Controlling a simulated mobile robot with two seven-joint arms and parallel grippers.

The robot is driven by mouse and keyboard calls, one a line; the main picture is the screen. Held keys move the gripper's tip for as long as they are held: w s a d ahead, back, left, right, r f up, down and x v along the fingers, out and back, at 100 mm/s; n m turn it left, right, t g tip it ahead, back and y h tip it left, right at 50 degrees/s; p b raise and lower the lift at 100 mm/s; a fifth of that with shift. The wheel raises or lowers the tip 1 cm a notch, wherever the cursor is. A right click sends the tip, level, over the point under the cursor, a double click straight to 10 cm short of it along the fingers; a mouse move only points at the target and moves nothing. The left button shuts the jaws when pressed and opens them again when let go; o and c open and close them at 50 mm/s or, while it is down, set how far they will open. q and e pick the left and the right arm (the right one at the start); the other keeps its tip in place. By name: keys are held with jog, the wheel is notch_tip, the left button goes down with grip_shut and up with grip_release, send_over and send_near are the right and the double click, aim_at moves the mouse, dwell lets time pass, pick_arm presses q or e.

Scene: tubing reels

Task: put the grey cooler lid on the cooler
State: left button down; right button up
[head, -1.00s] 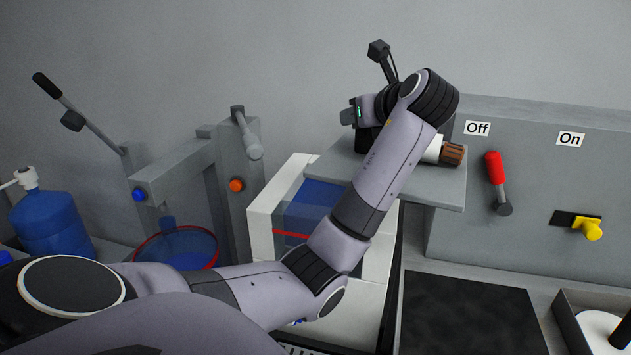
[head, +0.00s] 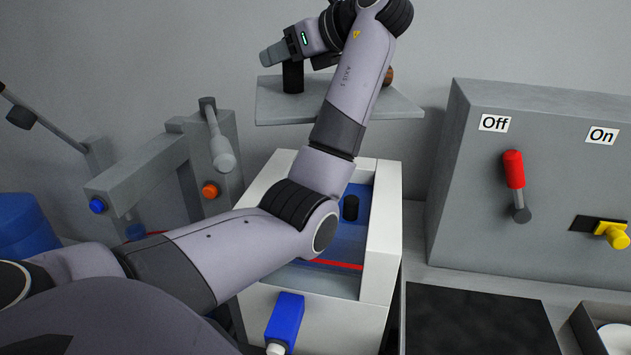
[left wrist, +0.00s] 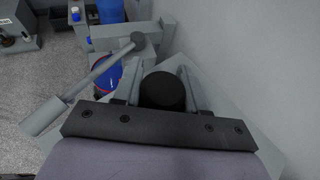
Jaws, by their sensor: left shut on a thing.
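The grey cooler lid (head: 405,110) is a flat plate with a black knob (head: 292,78). My left gripper (head: 284,57) is shut on that knob and holds the lid up, roughly level, above and behind the cooler. In the left wrist view the round black knob (left wrist: 163,92) sits between the fingers, with the grey lid (left wrist: 238,120) under it. The cooler (head: 379,262) is a white box with an open top and blue inside, a red line, and a dark cylinder standing in it. My left forearm hides part of the cooler. My right gripper is out of view.
A blue tap (head: 285,318) juts from the cooler's front. A grey frame with a lever (head: 219,140) stands left of it. A grey switch box (head: 540,190) with red and yellow handles stands to the right, behind a dark mat (head: 475,325). A brown-ended piece (head: 388,76) shows near the lid.

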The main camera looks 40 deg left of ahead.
pick_arm(q)
jog(key=shift+a+r, duration=0.15)
notch_tip(320, 180, down, 20)
dwell(0.5)
jog(key=c, duration=0.6)
grip_release()
jog(key=v, duration=1.2)
jog(key=shift+r+b, duration=0.1)
jog(key=shift+b, duration=0.3)
